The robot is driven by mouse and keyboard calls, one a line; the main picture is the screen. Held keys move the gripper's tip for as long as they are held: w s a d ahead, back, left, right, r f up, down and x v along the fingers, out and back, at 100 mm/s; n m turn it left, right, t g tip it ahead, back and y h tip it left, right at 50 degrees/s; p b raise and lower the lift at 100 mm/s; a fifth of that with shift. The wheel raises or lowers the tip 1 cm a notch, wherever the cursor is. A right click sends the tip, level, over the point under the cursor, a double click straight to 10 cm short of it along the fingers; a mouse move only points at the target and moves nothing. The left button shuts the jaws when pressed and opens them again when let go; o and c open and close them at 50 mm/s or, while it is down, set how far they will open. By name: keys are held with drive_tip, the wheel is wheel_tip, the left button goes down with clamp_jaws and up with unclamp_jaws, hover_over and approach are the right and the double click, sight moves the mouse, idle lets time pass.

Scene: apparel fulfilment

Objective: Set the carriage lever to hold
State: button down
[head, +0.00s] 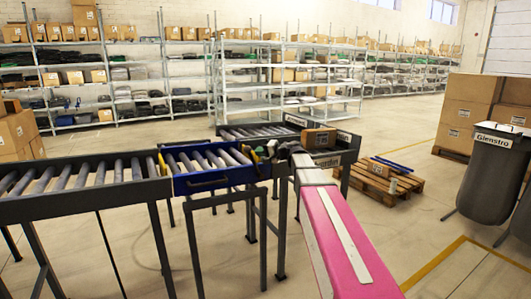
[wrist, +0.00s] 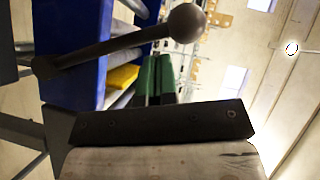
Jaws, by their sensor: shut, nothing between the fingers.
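The carriage (head: 222,179) is a blue-sided roller section in the conveyor line, seen in the head view. Its lever (wrist: 118,48), a dark rod with a round ball knob, crosses the upper part of the wrist view in front of the blue carriage wall (wrist: 68,45). My gripper (head: 284,149) is shut and empty at the carriage's right end. In the wrist view its dark edge (wrist: 150,124) lies below the lever, with a visible gap to the knob. No lever marking is readable.
Roller conveyor (head: 85,184) runs left of the carriage, and another section (head: 262,130) lies behind it. A carton (head: 318,138) sits near the right end.

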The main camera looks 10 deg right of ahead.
drive_tip(key=shift+s+a+f, duration=0.1)
drive_tip(key=shift+s+a, duration=0.1)
drive_tip(key=shift+a, duration=0.25)
drive_tip(key=shift+s+a+f, duration=0.1)
drive_tip(key=shift+s+a, duration=0.1)
drive_tip(key=shift+a, duration=0.2)
drive_tip(key=shift+a, duration=0.1)
